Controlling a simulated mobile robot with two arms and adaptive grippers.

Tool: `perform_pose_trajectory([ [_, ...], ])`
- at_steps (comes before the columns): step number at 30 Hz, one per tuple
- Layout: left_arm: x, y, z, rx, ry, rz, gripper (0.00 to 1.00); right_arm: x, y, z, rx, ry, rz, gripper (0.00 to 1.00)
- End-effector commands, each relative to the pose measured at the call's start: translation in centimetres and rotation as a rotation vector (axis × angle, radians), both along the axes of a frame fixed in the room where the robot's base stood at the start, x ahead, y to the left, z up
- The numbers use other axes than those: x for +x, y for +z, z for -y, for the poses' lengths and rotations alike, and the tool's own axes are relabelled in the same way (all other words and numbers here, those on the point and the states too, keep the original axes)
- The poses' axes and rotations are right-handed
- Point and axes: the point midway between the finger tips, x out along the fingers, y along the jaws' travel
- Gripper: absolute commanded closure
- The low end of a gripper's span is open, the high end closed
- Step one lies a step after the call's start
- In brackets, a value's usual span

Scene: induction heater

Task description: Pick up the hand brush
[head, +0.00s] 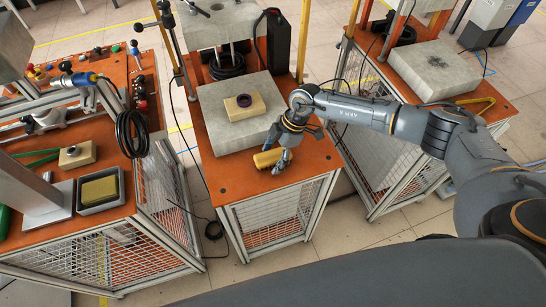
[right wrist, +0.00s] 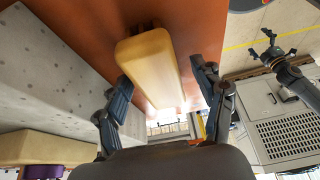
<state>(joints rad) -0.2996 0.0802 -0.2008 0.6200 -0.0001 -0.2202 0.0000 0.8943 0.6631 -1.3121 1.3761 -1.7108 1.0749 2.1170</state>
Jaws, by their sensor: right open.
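The hand brush has a yellow wooden body (head: 267,158) and lies near the front edge of the middle orange table. In the right wrist view the brush (right wrist: 148,62) fills the upper middle, with a dark part at its far end. My right gripper (head: 280,162) is open at the brush. In the right wrist view its fingers (right wrist: 163,85) stand on either side of the brush, with gaps left. My left gripper is not in the head view. A dark pronged part (right wrist: 277,58) at the right of the wrist view may be it.
A concrete slab (head: 222,132) stands close behind the brush, bearing a wooden block with a purple ring (head: 243,100). Bare orange tabletop (head: 220,178) lies left of the brush. Other tables stand left and right, with a coiled black cable (head: 131,133) on the left one.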

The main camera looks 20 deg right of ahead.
Motion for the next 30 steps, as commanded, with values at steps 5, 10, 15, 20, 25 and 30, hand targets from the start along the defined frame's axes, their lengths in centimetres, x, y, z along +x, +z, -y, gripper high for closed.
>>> perform_pose_trajectory([
  [5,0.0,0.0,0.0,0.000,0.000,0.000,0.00,0.0,0.0,0.0,0.000,0.000,0.000,0.31],
  [10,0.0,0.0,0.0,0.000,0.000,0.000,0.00,0.0,0.0,0.0,0.000,0.000,0.000,0.49],
  [15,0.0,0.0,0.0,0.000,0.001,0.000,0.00,0.0,0.0,0.0,0.000,0.001,0.000,0.84],
  [20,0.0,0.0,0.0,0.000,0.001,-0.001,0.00,0.0,0.0,0.0,0.000,0.001,0.000,0.97],
  [25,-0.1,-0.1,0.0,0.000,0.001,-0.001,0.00,0.0,0.1,0.0,0.000,0.001,0.001,0.97],
  [30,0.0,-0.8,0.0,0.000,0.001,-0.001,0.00,0.1,1.1,0.0,0.001,0.001,0.005,0.97],
])
